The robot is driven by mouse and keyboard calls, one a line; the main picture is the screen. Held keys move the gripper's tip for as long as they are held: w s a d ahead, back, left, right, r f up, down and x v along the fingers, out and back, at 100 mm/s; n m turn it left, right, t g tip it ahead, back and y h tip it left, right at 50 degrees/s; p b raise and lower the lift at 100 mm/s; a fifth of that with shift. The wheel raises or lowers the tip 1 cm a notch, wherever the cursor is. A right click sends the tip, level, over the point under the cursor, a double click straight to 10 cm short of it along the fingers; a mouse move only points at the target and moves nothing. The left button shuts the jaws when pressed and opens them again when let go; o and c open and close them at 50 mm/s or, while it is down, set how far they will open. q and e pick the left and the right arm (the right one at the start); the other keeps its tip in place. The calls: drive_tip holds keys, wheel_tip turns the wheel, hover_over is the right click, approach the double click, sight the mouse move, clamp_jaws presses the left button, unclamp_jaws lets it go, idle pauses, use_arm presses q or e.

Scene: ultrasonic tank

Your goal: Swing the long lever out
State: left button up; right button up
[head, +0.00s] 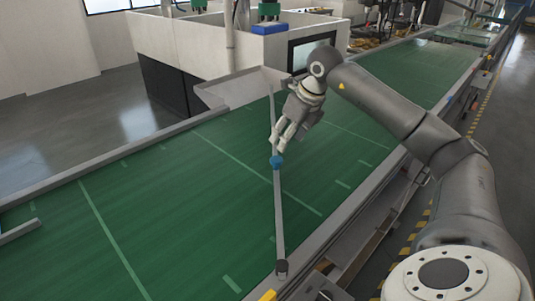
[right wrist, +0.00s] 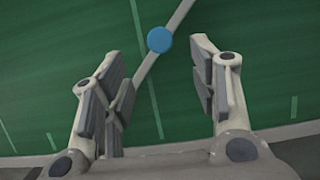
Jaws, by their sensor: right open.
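The long lever (head: 279,215) is a thin grey bar that lies across the green conveyor belt. Its near end sits on a round pivot (head: 281,268) at the belt's near rail, and its far part runs behind my gripper toward the far side. A blue knob (head: 277,161) sits partway along the bar. My right gripper (head: 277,143) is open and empty, just beyond the knob in the picture. In the right wrist view the lever (right wrist: 178,18) and blue knob (right wrist: 159,40) show ahead of the spread fingers (right wrist: 160,85). My left gripper is not in view.
The green belt (head: 130,210) is clear on the left. Metal rails (head: 340,245) edge it. A white-walled enclosure (head: 190,45) with a screen (head: 308,48) and a blue block (head: 269,28) stands behind. A yellow piece (head: 267,295) is at the near rail.

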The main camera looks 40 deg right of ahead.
hover_over(277, 159)
drive_tip(key=s, duration=0.2)
drive_tip(key=f, duration=0.2)
drive_tip(key=f+p, duration=0.1)
drive_tip(key=f, duration=0.1)
drive_tip(key=shift+s+d+f, duration=0.1)
drive_tip(key=shift+d+f, duration=0.1)
drive_tip(key=shift+f, duration=0.15)
drive_tip(key=x, duration=0.4)
drive_tip(key=shift+a+f+p, duration=0.1)
drive_tip(key=shift+f+p, duration=0.1)
drive_tip(key=shift+p, duration=0.1)
drive_tip(key=shift+c, duration=1.3)
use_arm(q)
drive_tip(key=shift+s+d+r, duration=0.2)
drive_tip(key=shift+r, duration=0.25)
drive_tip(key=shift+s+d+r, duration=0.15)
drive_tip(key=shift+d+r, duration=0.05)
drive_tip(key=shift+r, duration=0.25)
use_arm(e)
clamp_jaws()
